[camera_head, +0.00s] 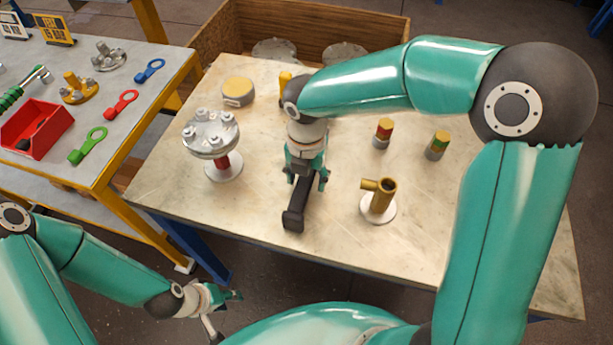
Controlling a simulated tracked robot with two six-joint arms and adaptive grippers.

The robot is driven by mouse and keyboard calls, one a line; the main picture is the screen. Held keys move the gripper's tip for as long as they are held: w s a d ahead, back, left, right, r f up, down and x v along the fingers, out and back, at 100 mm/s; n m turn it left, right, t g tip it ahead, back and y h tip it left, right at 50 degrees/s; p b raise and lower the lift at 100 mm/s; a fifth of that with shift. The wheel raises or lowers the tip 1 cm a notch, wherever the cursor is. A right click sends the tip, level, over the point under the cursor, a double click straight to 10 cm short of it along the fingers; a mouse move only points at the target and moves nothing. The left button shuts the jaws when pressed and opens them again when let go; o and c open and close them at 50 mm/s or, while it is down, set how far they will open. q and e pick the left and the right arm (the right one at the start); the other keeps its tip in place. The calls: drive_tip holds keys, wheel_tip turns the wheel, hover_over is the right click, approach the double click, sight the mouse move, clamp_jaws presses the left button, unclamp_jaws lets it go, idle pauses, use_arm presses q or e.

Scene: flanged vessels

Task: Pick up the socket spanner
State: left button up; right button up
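A black bar-like tool (294,216) with a block-shaped end lies on the near middle of the pale table; it may be the socket spanner, but I cannot tell for sure. My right gripper (306,184) points down over its far part, with its fingers apart on either side of it. The gripper and wrist hide that far part. A tool with a green ribbed handle (11,97) and a bright metal head lies on the left table, partly cut off by the picture edge.
A flanged vessel (211,136) stands left of my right gripper. A brass pipe piece (380,200) and two banded cylinders (383,134) (437,146) stand to the right. A round yellow-topped tin (237,92) stands behind. The left table holds a red box (36,128). A wooden crate (215,32) stands beyond.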

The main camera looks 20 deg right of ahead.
clamp_jaws()
drive_tip(key=shift+r, duration=0.15)
wheel_tip(320, 180, up, 20)
drive_tip(key=p, duration=0.2)
idle(0.4)
drive_tip(key=shift+f, duration=0.2)
